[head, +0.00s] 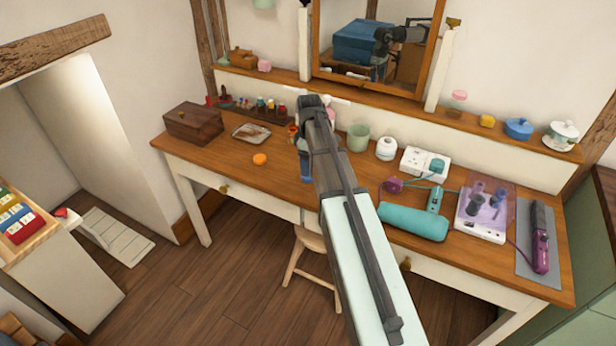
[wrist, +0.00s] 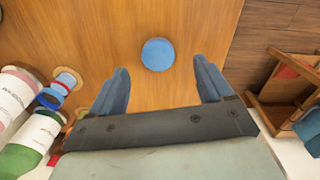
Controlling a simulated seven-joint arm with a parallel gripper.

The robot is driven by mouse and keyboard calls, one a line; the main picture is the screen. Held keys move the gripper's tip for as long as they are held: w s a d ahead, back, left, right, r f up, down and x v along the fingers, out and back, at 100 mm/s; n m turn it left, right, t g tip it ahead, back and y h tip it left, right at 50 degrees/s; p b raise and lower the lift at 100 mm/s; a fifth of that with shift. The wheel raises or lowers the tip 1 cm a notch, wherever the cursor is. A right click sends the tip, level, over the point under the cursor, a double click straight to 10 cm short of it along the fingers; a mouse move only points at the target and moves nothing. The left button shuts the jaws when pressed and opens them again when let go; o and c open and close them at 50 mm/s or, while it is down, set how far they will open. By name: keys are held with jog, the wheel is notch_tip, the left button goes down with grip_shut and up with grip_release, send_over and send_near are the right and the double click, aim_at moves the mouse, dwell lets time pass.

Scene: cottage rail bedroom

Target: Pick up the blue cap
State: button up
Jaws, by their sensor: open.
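The blue cap (wrist: 158,54) shows in the wrist view as a small round blue disc lying flat on the wooden desk top (wrist: 75,32). My gripper (wrist: 160,70) is open above the desk, with one blue finger on each side. The cap lies a little beyond the fingertips, roughly centred between them, and nothing is between the fingers. In the head view my arm reaches over the desk, and a blue finger (head: 306,168) shows beside it. I cannot make out the cap in that view; my arm may hide it.
Labelled bottles and spools (wrist: 45,125) stand left in the wrist view. In the head view, an orange disc (head: 260,159), a tray (head: 251,133) and a wooden box (head: 194,123) lie left of my arm. A green cup (head: 358,138) and teal roll (head: 413,222) are right.

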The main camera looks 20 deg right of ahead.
jog(key=shift+w+f, duration=0.2)
jog(key=shift+f, duration=2.5)
jog(key=c, duration=1.1)
jog(key=shift+r, duration=0.15)
notch_tip(320, 180, up, 9)
jog(key=w+d+r, duration=0.1)
jog(key=w+d, duration=0.3)
jog(key=w, duration=0.3)
jog(key=w+d+r, duration=0.2)
jog(key=w+d, duration=0.2)
jog(key=w, duration=0.4)
jog(key=shift+d, duration=0.15)
jog(key=shift+r, duration=0.1)
